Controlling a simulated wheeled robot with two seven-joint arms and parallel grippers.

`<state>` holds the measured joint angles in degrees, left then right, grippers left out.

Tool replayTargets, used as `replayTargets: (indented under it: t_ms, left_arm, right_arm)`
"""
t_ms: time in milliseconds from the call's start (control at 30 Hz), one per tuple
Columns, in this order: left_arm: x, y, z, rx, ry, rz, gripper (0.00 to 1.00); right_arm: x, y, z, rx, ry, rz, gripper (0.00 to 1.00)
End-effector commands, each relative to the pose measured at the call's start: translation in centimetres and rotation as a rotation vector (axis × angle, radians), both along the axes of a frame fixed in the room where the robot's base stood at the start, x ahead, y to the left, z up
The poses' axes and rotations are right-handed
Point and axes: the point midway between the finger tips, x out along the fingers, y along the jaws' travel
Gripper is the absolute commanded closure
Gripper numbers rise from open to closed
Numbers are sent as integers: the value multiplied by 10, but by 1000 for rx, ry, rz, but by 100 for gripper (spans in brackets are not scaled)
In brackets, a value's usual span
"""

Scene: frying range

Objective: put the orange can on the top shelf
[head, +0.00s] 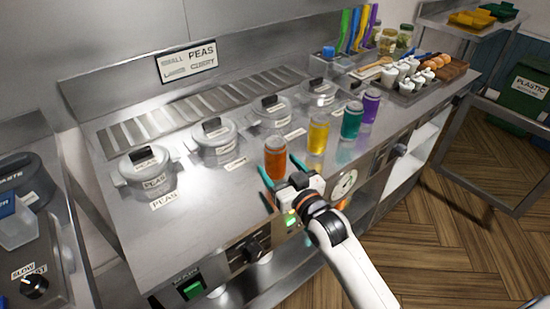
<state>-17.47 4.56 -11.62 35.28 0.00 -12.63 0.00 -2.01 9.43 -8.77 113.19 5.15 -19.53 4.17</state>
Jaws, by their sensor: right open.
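The orange can (276,160) stands upright on the steel counter, at the left end of a row of coloured cans. My right gripper (281,169) is open, with its teal fingers reaching to either side of the can's lower part. I cannot tell whether the fingers touch it. No shelf is clearly marked as the top one; open white shelves (424,138) show under the counter at the right. My left gripper is not in view.
Yellow (318,134), teal (351,120) and purple (371,106) cans stand to the right of the orange one. Several lidded pots (148,169) line the back. A tray of white containers (407,86) sits at the far right. The counter's front left is clear.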

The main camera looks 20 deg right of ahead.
Motion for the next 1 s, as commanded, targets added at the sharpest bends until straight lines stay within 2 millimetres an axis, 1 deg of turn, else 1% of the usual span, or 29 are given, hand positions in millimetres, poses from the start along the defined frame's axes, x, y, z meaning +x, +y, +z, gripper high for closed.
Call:
replayTargets:
  t_ms: [33,100,233,333,533,567,900,933,1000]
  left_arm:
    - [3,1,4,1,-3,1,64]
    - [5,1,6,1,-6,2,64]
    - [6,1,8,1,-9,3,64]
    - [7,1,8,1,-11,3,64]
    - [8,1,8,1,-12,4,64]
    - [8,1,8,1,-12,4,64]
    - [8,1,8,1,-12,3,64]
    - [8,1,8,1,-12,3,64]
    - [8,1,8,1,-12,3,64]
  right_arm:
    - [9,2,3,1,-2,0,27]
    - [20,6,2,1,-1,0,27]
    - [35,9,1,0,-1,0,27]
    - [41,10,0,0,0,1,27]
    - [41,10,-1,-1,0,1,27]
    - [41,10,-1,-1,0,1,30]
    - [41,10,1,-1,-2,1,86]
    - [41,10,1,-1,-2,1,88]
    - [41,10,1,-1,-2,1,88]
